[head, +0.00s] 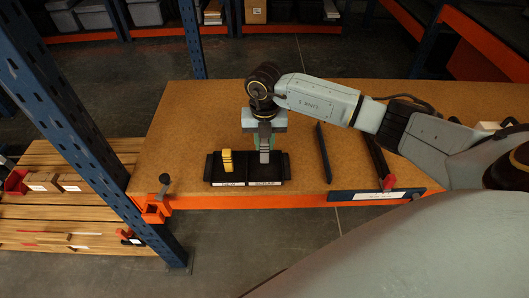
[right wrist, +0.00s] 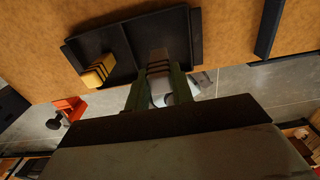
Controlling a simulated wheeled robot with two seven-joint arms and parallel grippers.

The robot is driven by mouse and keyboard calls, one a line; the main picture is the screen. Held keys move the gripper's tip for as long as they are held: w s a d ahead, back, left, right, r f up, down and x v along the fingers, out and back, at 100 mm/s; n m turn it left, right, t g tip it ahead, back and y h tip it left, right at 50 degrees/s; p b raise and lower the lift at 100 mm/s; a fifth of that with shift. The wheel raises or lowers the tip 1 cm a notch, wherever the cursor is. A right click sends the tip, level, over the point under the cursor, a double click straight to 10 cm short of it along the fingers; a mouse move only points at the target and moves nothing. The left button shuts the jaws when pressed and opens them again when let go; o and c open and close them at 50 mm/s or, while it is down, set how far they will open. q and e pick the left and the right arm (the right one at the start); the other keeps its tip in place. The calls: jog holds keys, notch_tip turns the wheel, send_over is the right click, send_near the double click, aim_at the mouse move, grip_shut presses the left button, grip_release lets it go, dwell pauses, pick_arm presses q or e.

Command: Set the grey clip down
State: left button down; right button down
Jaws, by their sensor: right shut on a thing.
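My right gripper (head: 264,142) points down over the right compartment of a black two-part tray (head: 284,168) on the wooden bench. It is shut on the grey clip (head: 264,157), which hangs upright between the fingers. In the right wrist view the grey clip (right wrist: 158,57) with dark stripes sits between the green fingers (right wrist: 160,88), over the tray (right wrist: 88,44). I cannot tell whether its lower end touches the tray floor. A yellow clip (head: 227,161) with dark stripes lies in the left compartment and also shows in the right wrist view (right wrist: 99,70). My left gripper is out of view.
A dark bar (head: 324,152) lies on the bench right of the tray, with another dark rail (head: 377,157) beyond it. A blue upright (head: 62,95) crosses the left side. An orange holder (head: 154,212) is at the bench's front-left corner. The bench left of the tray is clear.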

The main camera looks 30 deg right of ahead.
aim_at(265, 152)
jog(key=shift+f, duration=2.05)
jog(key=c, duration=1.2)
grip_release()
jog(key=shift+f, duration=0.15)
notch_tip(265, 152, up, 12)
jog(key=shift+r, duration=0.2)
